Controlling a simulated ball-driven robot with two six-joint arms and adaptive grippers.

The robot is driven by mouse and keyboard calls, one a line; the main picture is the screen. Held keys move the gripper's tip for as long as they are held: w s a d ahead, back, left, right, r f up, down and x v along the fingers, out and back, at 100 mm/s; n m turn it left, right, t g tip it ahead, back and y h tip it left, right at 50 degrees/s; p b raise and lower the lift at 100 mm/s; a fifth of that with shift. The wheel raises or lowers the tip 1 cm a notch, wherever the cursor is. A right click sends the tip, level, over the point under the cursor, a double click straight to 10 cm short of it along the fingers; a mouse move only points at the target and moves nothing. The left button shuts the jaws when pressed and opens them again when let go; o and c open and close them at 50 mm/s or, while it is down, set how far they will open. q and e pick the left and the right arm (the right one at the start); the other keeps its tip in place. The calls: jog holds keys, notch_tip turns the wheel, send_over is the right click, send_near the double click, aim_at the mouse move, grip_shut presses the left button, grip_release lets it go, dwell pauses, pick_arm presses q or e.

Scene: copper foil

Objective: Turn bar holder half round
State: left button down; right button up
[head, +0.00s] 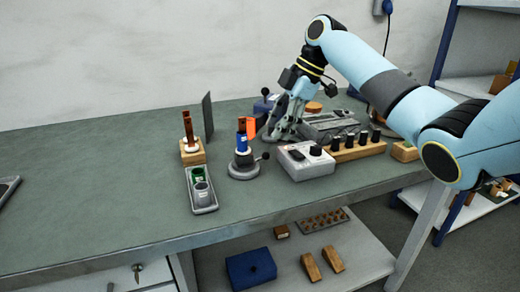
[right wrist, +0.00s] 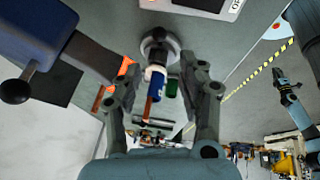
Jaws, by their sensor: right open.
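I cannot tell for certain which holder the task names. My right gripper (head: 282,122) is open, behind and right of the round stand. In the right wrist view the stand (right wrist: 158,47) and blue piece (right wrist: 155,76) appear between its open fingers, apart from them. A small dark gripper (right wrist: 281,82) on a light-blue arm shows at the right there, apparently my left; its jaws are unclear.
A grey tray (head: 203,210) with green and grey cups lies in front of the wooden block. A dark upright plate (head: 207,117) stands behind it.

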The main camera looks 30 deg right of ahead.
aim_at(263, 155)
jog(key=x, duration=0.7)
jog(key=shift+w+a+f, duration=0.1)
jog(key=shift+f, duration=0.25)
jog(key=shift+w+a+f, duration=0.15)
jog(key=shift+f, duration=0.25)
pick_arm(q)
jog(key=shift+w+f, duration=0.1)
jog(key=shift+f, duration=0.1)
pick_arm(e)
jog(key=shift+c, duration=0.3)
pick_arm(q)
jog(key=shift+s, duration=0.4)
pick_arm(e)
grip_shut()
